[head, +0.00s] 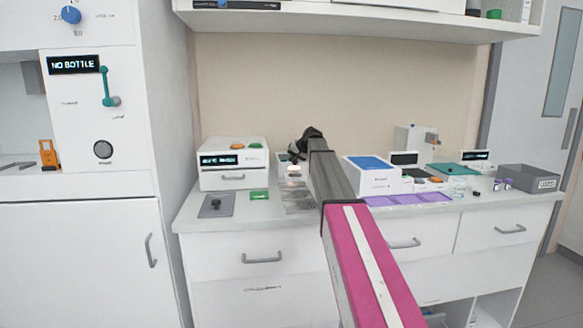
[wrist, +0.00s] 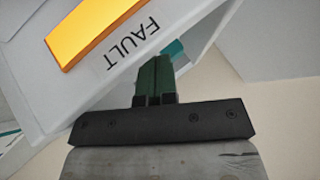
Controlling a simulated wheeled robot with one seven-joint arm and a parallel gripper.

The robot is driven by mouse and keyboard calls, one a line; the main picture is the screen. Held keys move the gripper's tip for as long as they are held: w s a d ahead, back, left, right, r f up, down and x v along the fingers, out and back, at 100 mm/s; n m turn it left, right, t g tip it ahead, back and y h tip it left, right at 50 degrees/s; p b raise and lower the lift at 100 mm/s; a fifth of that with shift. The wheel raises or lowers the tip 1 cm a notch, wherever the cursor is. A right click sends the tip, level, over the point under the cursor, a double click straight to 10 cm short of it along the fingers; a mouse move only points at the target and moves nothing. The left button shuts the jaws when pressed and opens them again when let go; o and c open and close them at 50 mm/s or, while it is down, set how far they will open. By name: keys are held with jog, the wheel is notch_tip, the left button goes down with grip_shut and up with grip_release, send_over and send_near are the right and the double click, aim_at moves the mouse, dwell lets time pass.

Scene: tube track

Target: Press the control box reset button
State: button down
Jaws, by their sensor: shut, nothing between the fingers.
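A white box (head: 233,175) with a lit display, orange and green parts on top and a front handle stands at the counter's left end. It looks like the control box. In the wrist view, a pale housing (wrist: 75,88) carries an orange panel (wrist: 92,28) and the inverted word FAULT. My gripper (wrist: 156,60) shows there with dark green fingers shut and empty, their tips at the housing's lower edge. A teal piece (wrist: 174,49) shows just behind the tips; I cannot tell whether it is the reset button or whether they touch.
A blue-topped white box (head: 372,178), purple mats (head: 408,199) and a grey bin (head: 527,179) stand to the right on the counter. A grey plate (head: 216,206) lies in front of the left box. A shelf (head: 350,18) overhangs the counter. A tall cabinet (head: 75,235) stands left.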

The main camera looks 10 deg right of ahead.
jog(key=shift+s+d+f, duration=0.2)
jog(key=shift+f, duration=0.35)
jog(key=shift+s+d+f, duration=0.15)
jog(key=shift+s+f, duration=0.05)
jog(key=shift+f, duration=0.35)
dwell(0.7)
jog(key=shift+d+r, duration=0.15)
jog(key=shift+r, duration=0.25)
dwell(0.4)
jog(key=shift+w+d+r, duration=0.15)
jog(key=shift+r, duration=0.9)
jog(key=shift+w+d+r, duration=0.1)
jog(key=shift+w+r, duration=0.05)
jog(key=shift+r, duration=0.9)
jog(key=shift+a+r, duration=0.15)
jog(key=shift+r, duration=0.5)
jog(key=shift+a, duration=0.1)
jog(key=shift+w+a, duration=0.1)
jog(key=shift+a, duration=0.05)
